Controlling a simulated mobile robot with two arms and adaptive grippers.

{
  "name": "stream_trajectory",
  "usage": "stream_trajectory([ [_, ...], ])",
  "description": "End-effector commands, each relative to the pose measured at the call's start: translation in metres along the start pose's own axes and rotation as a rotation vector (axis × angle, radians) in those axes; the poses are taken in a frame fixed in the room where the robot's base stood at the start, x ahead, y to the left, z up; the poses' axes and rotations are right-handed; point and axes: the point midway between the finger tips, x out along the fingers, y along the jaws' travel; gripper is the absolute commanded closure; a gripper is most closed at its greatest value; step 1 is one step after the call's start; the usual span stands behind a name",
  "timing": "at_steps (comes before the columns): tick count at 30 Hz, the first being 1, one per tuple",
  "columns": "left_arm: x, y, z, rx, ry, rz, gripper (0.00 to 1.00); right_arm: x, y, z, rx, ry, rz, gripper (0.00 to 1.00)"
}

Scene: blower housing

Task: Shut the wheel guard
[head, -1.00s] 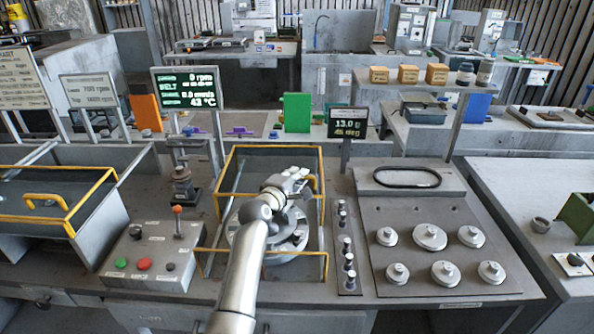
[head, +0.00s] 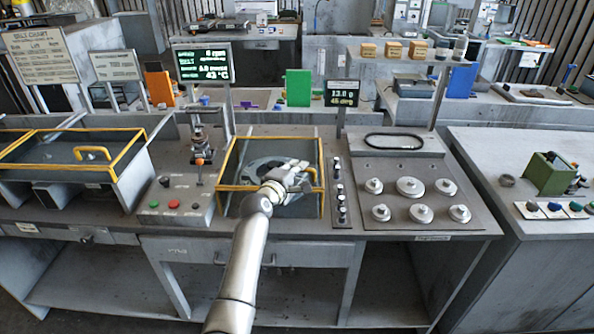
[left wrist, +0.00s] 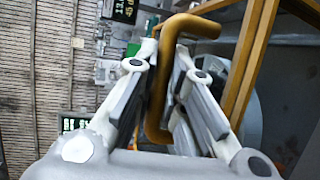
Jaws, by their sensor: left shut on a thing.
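The wheel guard (head: 229,163) is a yellow-edged frame over a grey housing in the middle of the bench in the head view. A round grey wheel (head: 258,167) shows inside it, partly hidden by my arm and gripper. My left gripper (head: 300,176) is at the guard's right half. In the left wrist view, its fingers (left wrist: 165,85) are on either side of the guard's yellow handle (left wrist: 193,27) and shut on it. Yellow frame bars run beside the handle there. I cannot tell the guard's exact tilt. My right gripper is not in view.
A second yellow-edged box (head: 128,160) stands at the left. A button panel (head: 175,203) is just left of the guard. A row of black knobs (head: 341,200) and a plate with several round weights (head: 400,165) are to the right. Display screens stand behind.

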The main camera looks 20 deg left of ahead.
Motion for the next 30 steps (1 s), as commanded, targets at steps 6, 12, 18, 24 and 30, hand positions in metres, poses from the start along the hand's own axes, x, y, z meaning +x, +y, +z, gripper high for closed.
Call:
stream_trajectory([
  [6,0.0,-0.005,0.002,-0.002,-0.004,-0.01,1.0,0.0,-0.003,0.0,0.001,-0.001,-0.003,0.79],
  [12,0.0,-0.006,0.002,-0.002,-0.004,-0.011,0.79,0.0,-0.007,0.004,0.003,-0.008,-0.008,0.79],
  [18,-0.001,-0.004,0.001,-0.002,-0.003,-0.007,0.79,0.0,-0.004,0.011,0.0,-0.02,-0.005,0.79],
  [24,-0.01,-0.003,0.001,-0.002,-0.002,-0.005,0.79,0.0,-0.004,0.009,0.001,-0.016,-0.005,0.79],
  [30,-0.035,-0.004,0.001,-0.003,-0.002,-0.006,0.79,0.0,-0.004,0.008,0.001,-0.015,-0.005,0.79],
])
